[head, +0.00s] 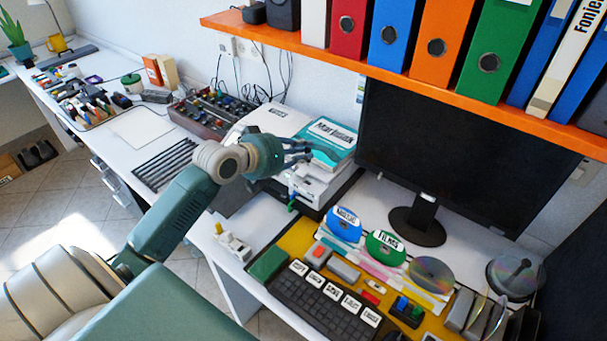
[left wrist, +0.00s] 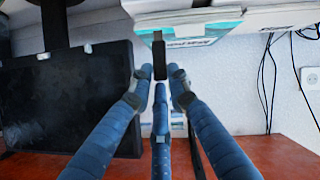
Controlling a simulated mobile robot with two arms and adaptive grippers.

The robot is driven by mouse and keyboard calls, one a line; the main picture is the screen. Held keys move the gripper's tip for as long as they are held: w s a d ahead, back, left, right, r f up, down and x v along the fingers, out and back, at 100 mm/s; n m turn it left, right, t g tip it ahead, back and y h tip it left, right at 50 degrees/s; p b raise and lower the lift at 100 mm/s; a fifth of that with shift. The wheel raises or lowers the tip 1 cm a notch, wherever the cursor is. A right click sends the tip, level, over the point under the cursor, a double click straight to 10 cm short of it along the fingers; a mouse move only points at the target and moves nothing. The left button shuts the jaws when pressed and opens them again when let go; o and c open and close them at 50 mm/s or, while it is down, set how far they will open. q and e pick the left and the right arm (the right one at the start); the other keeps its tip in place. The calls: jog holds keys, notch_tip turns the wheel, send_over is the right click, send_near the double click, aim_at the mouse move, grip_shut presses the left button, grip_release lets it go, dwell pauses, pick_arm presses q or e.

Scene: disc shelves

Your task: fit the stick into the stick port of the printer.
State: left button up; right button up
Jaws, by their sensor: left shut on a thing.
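My left gripper (head: 304,152) is in front of the printer (head: 318,188), near its upper part and the teal-and-white box or book (head: 332,132) on top. In the left wrist view its blue fingers (left wrist: 158,88) are shut on a small dark stick (left wrist: 159,58), which points away from the gripper toward the printer and teal item. The stick cannot be made out in the head view. I cannot make out the stick port, nor tell whether the stick touches the printer. My right gripper is not in view.
A black monitor (head: 455,140) stands right of the printer, under an orange shelf (head: 400,78) with binders. A keyboard (head: 325,305), labelled discs (head: 385,248) and small items crowd the desk in front. A mixer-like box (head: 215,112) stands to the left.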

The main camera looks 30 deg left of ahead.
pick_arm(q)
notch_tip(320, 180, down, 9)
dwell(0.4)
jog(key=shift+f, duration=0.2)
jog(key=o, duration=0.5)
jog(key=shift+c, duration=0.2)
jog(key=shift+r, duration=0.1)
jog(key=v, duration=1.2)
jog(key=shift+b, duration=0.45)
